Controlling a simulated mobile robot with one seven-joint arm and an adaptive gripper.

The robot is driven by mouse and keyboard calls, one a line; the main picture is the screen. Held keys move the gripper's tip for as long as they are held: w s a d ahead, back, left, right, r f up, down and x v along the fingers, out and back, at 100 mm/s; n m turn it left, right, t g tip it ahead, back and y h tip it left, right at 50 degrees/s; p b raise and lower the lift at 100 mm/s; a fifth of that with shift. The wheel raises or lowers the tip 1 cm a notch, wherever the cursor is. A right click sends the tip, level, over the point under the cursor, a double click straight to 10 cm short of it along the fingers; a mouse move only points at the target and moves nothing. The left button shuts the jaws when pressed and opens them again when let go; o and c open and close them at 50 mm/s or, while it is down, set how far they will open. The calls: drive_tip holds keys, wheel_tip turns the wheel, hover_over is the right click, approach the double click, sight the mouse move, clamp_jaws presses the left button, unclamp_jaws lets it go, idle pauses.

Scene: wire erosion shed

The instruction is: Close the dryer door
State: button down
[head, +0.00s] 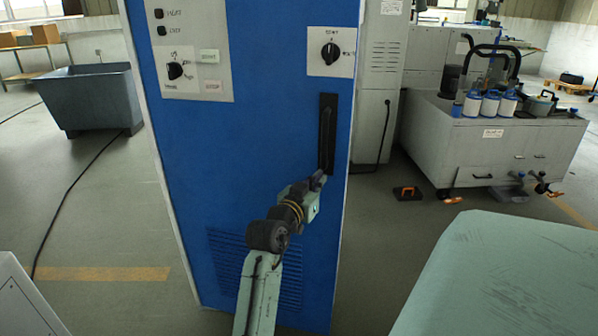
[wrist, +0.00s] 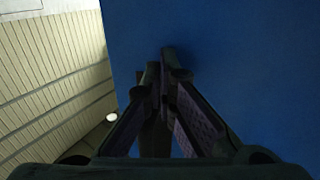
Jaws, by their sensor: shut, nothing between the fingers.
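The dryer door is a tall blue panel (head: 260,150) with a long black vertical handle (head: 327,133) near its right edge. I cannot tell whether it is fully closed or slightly ajar. My gripper (head: 318,181) is shut and empty, with its tips at the handle's lower end. Whether they touch the handle or door is unclear. In the wrist view the shut fingers (wrist: 166,68) point at the blue door surface (wrist: 250,70). The handle is not clearly distinguishable there among the dark fingers.
Control plates with knobs (head: 190,50) and a dial (head: 331,52) are on the blue front. A pale green surface (head: 510,280) stands at lower right. A grey cart with bottles (head: 490,150) is behind right; a grey bin (head: 95,97) stands left. Floor between is mostly clear.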

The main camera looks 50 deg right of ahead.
drive_tip(key=w+d+r+n+t+y, duration=0.1)
drive_tip(key=w+d+n+t, duration=0.2)
drive_tip(key=d, duration=1)
drive_tip(key=shift+w+d+r+n+t+y+p, duration=0.3)
drive_tip(key=shift+w+t, duration=1)
drive_tip(key=shift+w, duration=1.4)
drive_tip(key=shift+a, duration=0.1)
drive_tip(key=shift+f, duration=0.1)
drive_tip(key=f+v, duration=0.1)
drive_tip(key=v, duration=1.1)
drive_tip(key=shift+s, duration=0.4)
drive_tip(key=shift+f, duration=0.1)
